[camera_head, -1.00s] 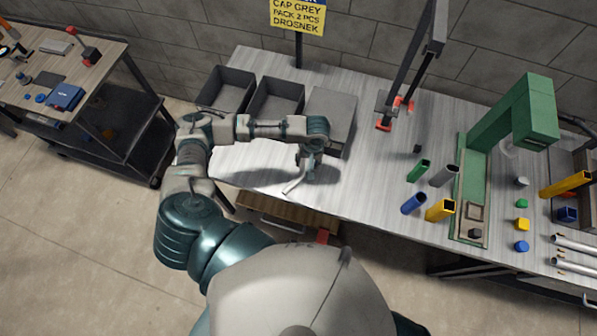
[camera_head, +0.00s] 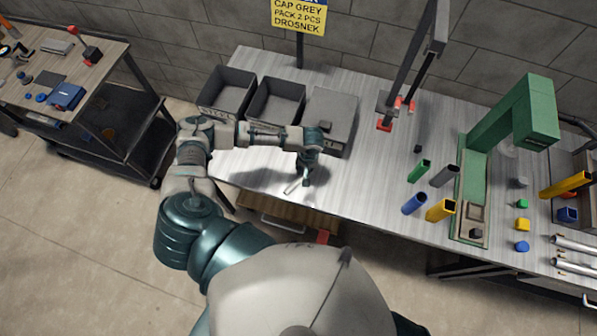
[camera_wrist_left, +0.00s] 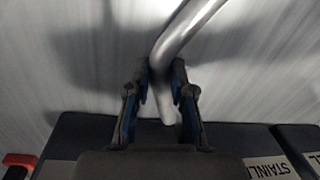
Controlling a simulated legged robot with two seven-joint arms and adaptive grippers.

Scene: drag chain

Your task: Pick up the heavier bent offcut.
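A bent silver tube (camera_head: 292,187), a bent offcut, lies near the front edge of the workbench (camera_head: 375,190). It also shows in the left wrist view (camera_wrist_left: 190,32), its short end running down between the fingers. My left gripper (camera_head: 306,181) points down over it and hides part of it. In the left wrist view my left gripper (camera_wrist_left: 162,75) has one finger on each side of the tube. The tips look close to it; whether they touch is unclear. I make out no second bent offcut. My right gripper is out of view.
Grey bins (camera_head: 227,92) (camera_head: 276,103) stand behind my left arm, beside a grey box (camera_head: 333,108). A green press (camera_head: 515,115) and several coloured tubes (camera_head: 441,210) stand at right. A side cart (camera_head: 95,95) stands at left. The bench middle is fairly clear.

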